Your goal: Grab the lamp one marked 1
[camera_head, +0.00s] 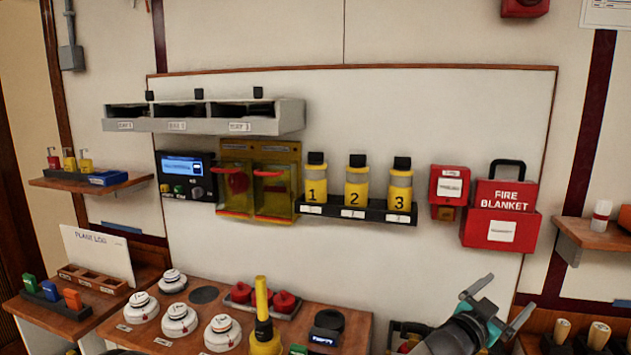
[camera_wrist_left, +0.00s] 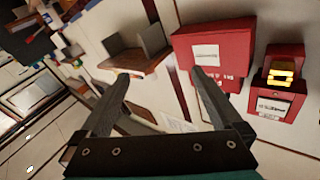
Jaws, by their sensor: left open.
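Lamp one (camera_head: 316,190) is a yellow lamp with a black top and a "1" on its body. It stands upright at the left end of a black wall rack (camera_head: 333,212), beside lamp two (camera_head: 356,188) and lamp three (camera_head: 400,190). My left gripper (camera_head: 508,294) is at the lower right of the head view, well right of and below lamp one. Its fingers are apart and empty, and they also show in the left wrist view (camera_wrist_left: 160,76). Lamp one is not in the wrist view. My right gripper is not in view.
A red fire blanket box (camera_head: 500,215) and a small red box (camera_head: 448,188) hang right of the lamps. Yellow-clear covers (camera_head: 258,185) hang left of them. Below, a wooden bench (camera_head: 180,335) carries detectors and an upright yellow tool (camera_head: 263,320). Wall below the rack is clear.

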